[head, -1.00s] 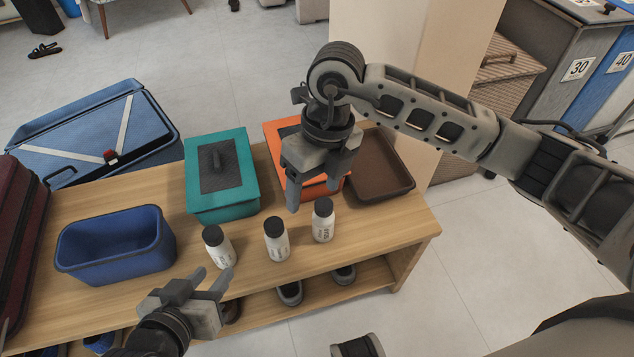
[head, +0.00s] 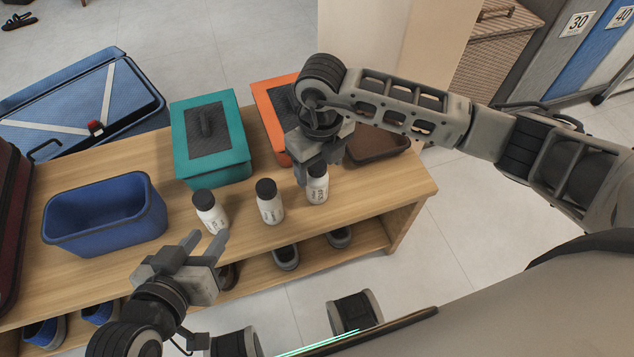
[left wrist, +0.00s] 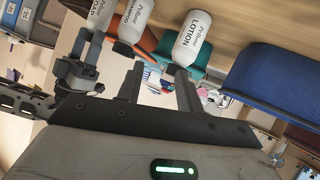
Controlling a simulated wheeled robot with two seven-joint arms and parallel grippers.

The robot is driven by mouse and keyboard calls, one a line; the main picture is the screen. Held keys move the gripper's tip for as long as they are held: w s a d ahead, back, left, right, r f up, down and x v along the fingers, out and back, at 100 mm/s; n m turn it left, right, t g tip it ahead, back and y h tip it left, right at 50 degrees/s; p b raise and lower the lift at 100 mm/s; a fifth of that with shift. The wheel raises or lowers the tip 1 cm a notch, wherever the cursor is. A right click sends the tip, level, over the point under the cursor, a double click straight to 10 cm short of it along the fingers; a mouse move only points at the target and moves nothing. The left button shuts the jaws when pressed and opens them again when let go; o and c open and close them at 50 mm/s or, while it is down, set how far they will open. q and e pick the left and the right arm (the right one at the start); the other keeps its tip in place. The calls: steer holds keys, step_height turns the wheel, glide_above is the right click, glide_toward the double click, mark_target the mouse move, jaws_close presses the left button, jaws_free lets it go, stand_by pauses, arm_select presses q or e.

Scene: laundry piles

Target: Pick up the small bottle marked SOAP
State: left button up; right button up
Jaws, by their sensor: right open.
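Three small white bottles with black caps stand in a row on the wooden shelf top. The SOAP bottle (head: 317,188) is the rightmost in the head view; in the left wrist view its label (left wrist: 100,14) is partly cut off. My left gripper (head: 204,243) is open and empty, in front of the leftmost bottle (head: 210,212), marked LOTION in the left wrist view (left wrist: 191,40).
The middle bottle (head: 269,203) stands close left of the SOAP bottle. Behind are a teal box (head: 212,160), an orange box (head: 270,110) and a brown tray (head: 375,148). A blue bin (head: 105,225) is at the left. The shelf top is clear right of the SOAP bottle.

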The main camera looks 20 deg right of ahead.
mark_target(318, 178)
step_height(318, 178, down, 4)
steer(key=shift+a+f+b, duration=0.1)
steer(key=shift+a+b, duration=0.05)
steer(key=shift+b, duration=0.4)
steer(key=c, duration=1)
arm_select(q)
steer(key=shift+d+r+t, duration=0.25)
steer(key=shift+r+t, duration=0.05)
steer(key=shift+r, duration=0.15)
arm_select(e)
steer(key=shift+c, duration=0.5)
